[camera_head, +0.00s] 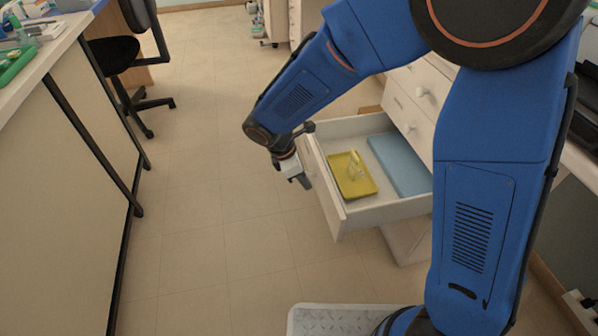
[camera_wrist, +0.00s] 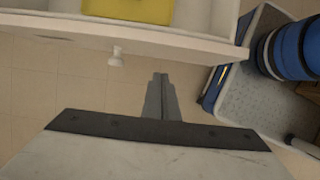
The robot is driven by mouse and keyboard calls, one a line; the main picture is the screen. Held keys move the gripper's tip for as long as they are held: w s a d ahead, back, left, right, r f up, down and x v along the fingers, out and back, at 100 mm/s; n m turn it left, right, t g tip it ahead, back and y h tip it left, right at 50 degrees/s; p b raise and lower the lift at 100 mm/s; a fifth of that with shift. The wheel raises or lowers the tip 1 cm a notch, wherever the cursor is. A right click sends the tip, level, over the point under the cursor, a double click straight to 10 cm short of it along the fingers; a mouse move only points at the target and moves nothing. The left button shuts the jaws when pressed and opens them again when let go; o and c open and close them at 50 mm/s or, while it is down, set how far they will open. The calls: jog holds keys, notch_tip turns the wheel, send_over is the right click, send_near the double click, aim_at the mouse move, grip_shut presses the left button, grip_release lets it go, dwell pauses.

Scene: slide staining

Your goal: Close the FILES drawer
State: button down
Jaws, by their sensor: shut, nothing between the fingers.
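The pulled-out drawer (camera_head: 392,209) stands open from a white cabinet in the head view. Its label cannot be read. A yellow tray (camera_head: 345,184) with a small clear item and a blue flat thing (camera_head: 400,163) lie inside it. My gripper (camera_head: 303,181) is just outside the drawer's front panel. In the wrist view my gripper (camera_wrist: 159,78) is shut and empty, a little short of the drawer front (camera_wrist: 180,44). A pale round knob (camera_wrist: 116,57) on that front is to the left of the fingertips. I cannot tell whether the fingers touch the panel.
Other drawers of the cabinet (camera_head: 415,104) above are shut. A black office chair (camera_head: 118,55) stands at the upper left, beside a long counter (camera_head: 52,160). The tiled floor (camera_head: 205,190) between counter and drawer is clear. My base shows at the bottom.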

jog(key=shift+w+d+r, duration=0.1)
jog(key=shift+w+d, duration=0.2)
jog(key=shift+d, duration=0.65)
jog(key=shift+w+d+r, duration=0.1)
jog(key=shift+w+d, duration=0.15)
jog(key=shift+d, duration=0.65)
jog(key=shift+d, duration=0.1)
jog(key=w+d, duration=0.4)
jog(key=d, duration=1)
jog(key=w+d, duration=0.4)
jog(key=d, duration=1)
jog(key=shift+d, duration=0.15)
jog(key=shift+w, duration=0.1)
